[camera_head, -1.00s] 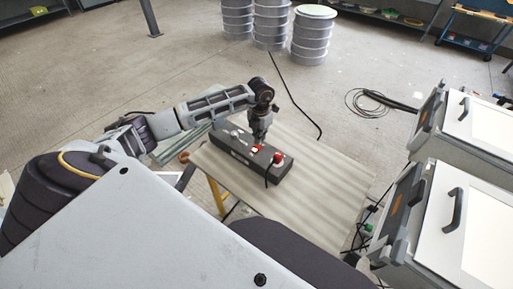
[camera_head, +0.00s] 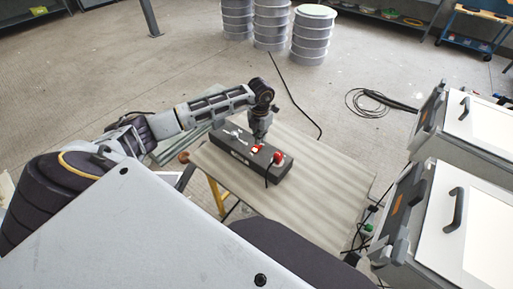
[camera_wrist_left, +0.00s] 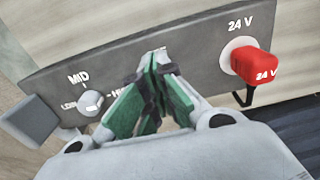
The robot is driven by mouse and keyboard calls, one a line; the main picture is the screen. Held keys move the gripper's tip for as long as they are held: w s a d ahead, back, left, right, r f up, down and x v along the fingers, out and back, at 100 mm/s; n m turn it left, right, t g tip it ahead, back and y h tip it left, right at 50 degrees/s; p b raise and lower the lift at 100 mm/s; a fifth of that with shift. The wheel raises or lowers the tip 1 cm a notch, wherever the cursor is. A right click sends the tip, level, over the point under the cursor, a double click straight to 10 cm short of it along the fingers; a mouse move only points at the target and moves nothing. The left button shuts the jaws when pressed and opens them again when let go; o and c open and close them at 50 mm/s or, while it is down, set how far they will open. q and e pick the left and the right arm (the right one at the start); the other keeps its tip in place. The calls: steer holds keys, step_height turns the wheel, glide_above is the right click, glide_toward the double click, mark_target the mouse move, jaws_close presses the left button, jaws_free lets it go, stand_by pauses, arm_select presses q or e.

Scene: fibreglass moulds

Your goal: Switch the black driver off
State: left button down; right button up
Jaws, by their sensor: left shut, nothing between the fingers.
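The black driver (camera_head: 238,152) is a long dark box lying on the table. In the left wrist view its panel (camera_wrist_left: 205,60) carries a silver knob (camera_wrist_left: 91,101) marked LOW, MID and HI, and a red plug (camera_wrist_left: 252,63) marked 24 V. My left gripper (camera_head: 257,146) points down at the driver's top. In the wrist view its green-padded fingertips (camera_wrist_left: 155,70) are together and empty, between the knob and the red plug. A small red and white part (camera_head: 257,149) shows at the fingertips in the head view; the gripper hides that spot in the wrist view. My right gripper is out of view.
The table top (camera_head: 322,188) is bare to the right of the driver. White cases with handles (camera_head: 455,212) stand at the right. A coiled cable (camera_head: 372,103) lies on the floor, and metal drums (camera_head: 312,38) stand at the back.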

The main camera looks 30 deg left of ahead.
arm_select(q)
steer(key=shift+f+b, duration=0.7)
steer(key=shift+f, duration=0.35)
stand_by(1.4)
steer(key=shift+r, duration=0.1)
steer(key=shift+r+p, duration=2.15)
steer(key=shift+r, duration=1.25)
